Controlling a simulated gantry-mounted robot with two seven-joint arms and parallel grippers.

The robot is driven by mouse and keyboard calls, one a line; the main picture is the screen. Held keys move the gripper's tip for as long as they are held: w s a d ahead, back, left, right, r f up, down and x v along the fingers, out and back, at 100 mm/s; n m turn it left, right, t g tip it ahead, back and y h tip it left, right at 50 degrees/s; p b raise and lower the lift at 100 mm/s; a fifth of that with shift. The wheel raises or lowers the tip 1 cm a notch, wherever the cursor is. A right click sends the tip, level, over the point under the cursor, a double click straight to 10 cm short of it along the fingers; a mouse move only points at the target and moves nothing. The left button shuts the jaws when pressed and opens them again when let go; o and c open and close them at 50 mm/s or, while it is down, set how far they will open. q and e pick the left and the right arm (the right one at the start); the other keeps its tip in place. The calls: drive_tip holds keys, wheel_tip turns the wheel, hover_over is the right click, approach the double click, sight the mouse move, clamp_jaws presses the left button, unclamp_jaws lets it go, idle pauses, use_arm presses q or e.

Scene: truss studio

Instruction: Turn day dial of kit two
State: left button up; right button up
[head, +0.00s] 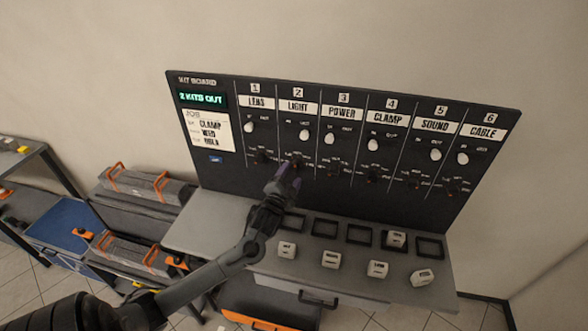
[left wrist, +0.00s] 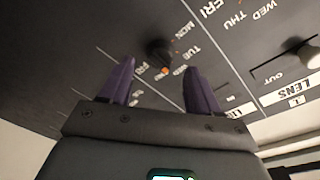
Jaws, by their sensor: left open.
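The black kit board (head: 400,104) has six numbered columns; column 2 is labelled LIGHT. Its day dial (head: 297,162) is a small dark knob ringed by day names. In the left wrist view the dial (left wrist: 160,53) shows ahead of and between my fingertips, with an orange mark near it and MON, TUE, WED and FRI around it. Its exact setting is too small to tell. My left gripper (head: 287,183) is open, with purple fingers, just below and in front of this dial. It holds nothing, and the fingers look apart from the knob. My right gripper is out of view.
The LENS dial (head: 262,157) is close on the left. Below, a grey shelf (head: 215,232) holds several white labelled blocks and dark sockets. Orange-handled cases (head: 140,186) stand at left.

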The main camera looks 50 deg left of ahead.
sight(295, 169)
use_arm(q)
drive_tip(key=shift+x, duration=1.75)
drive_tip(key=c, duration=1)
